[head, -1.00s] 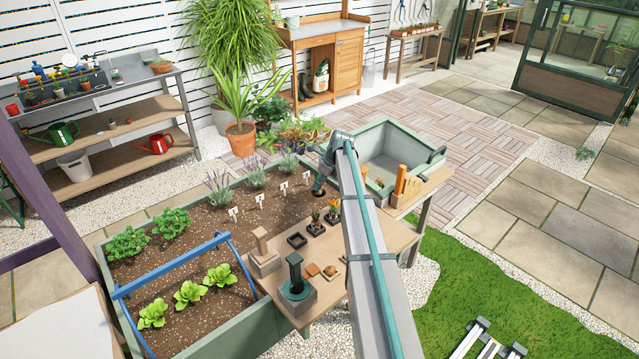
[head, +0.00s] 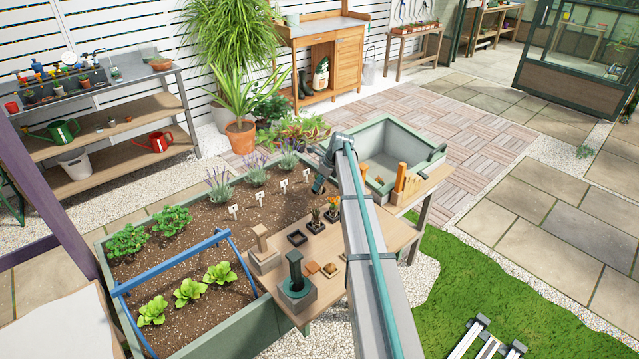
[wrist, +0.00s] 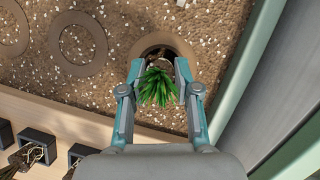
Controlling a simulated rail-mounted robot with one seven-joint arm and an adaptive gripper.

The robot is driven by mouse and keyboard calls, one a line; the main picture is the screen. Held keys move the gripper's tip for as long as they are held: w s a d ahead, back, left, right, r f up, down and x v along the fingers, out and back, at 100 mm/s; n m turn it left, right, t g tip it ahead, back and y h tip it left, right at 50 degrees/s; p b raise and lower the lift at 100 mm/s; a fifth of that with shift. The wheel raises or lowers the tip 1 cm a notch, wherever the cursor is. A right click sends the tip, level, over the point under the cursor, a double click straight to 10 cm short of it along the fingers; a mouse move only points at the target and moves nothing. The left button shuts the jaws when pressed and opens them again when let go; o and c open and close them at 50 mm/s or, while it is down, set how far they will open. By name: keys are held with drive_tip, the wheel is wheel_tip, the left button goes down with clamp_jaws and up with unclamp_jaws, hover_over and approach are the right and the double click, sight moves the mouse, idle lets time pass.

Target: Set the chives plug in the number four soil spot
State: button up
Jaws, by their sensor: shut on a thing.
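In the wrist view my gripper (wrist: 158,75) is shut on the chives plug (wrist: 160,86), a tuft of green leaves between the two fingers. The plug is over a ringed soil spot (wrist: 163,42), with the dark hollow showing just past it. I cannot tell whether its lower end touches the soil. In the head view my gripper (head: 318,186) is low over the right end of the planter bed, close to the last of the white number markers (head: 307,175). My arm hides the plug there.
Other ringed spots (wrist: 78,43) lie to the left in the wrist view. A wooden side table (head: 325,248) holds plug pots (head: 333,210) and stamp-like tools (head: 295,280). A green basin (head: 385,150) stands behind my arm. Lavender (head: 255,172) and lettuce (head: 188,291) grow in the bed.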

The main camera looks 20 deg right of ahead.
drive_tip(key=shift+f, duration=0.35)
idle(0.3)
drive_tip(key=o, duration=1.3)
drive_tip(key=shift+r, duration=0.1)
drive_tip(key=shift+r+p, duration=2.6)
drive_tip(key=shift+r, duration=1.8)
